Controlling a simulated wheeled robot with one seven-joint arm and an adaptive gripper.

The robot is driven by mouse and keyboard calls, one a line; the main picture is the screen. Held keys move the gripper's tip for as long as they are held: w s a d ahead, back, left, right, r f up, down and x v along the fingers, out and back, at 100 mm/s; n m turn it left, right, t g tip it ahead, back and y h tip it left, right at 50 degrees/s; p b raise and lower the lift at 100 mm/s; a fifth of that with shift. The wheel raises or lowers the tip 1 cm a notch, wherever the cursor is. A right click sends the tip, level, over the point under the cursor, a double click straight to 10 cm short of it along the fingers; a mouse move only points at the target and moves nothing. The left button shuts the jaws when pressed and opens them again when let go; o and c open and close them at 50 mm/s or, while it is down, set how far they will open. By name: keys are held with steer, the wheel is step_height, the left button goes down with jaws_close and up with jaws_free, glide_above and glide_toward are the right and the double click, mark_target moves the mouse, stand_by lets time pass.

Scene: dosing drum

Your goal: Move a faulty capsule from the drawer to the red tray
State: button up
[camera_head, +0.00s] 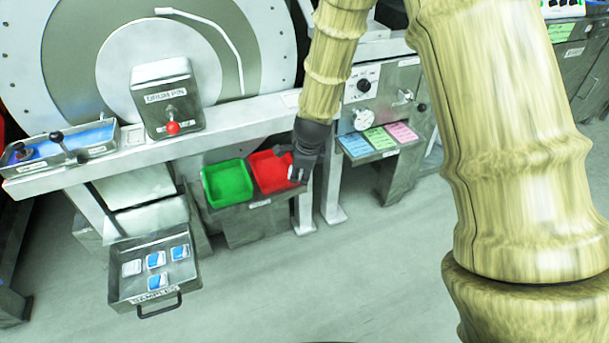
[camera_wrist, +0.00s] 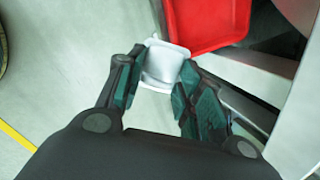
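In the wrist view my gripper (camera_wrist: 159,78) has its two fingers on either side of a white capsule (camera_wrist: 163,62) and appears closed on it. The red tray (camera_wrist: 207,22) lies just beyond the capsule at the top. In the head view my gripper (camera_head: 293,163) is at the right part of the red tray (camera_head: 268,168); the height between them is hard to tell. The open drawer (camera_head: 125,290) at lower left holds several capsules: one plain white (camera_head: 132,268), the others blue and white (camera_head: 156,260).
A green tray (camera_head: 228,182) stands directly left of the red tray. The drum bench rail (camera_head: 230,122) runs above both trays. A panel with coloured cards (camera_head: 380,140) is to the right. The floor (camera_head: 300,285) in front is clear.

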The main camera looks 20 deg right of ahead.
steer(key=shift+w+a+f+b, duration=0.1)
steer(key=shift+w+f+b, duration=0.25)
steer(key=shift+w+f, duration=0.95)
steer(key=shift+w+f+b, duration=0.4)
steer(key=shift+w+f, duration=0.1)
steer(key=shift+w, duration=1.45)
steer(key=shift+w+a+f+b, duration=0.1)
steer(key=shift+w+f+b, duration=0.25)
steer(key=shift+w+f, duration=0.95)
steer(key=shift+w+r, duration=0.3)
steer(key=shift+r, duration=0.1)
steer(key=o, duration=0.6)
steer(key=shift+o, duration=0.2)
steer(key=shift+r, duration=0.1)
steer(key=v, duration=1.1)
steer(key=shift+s+r, duration=0.15)
steer(key=shift+r, duration=0.25)
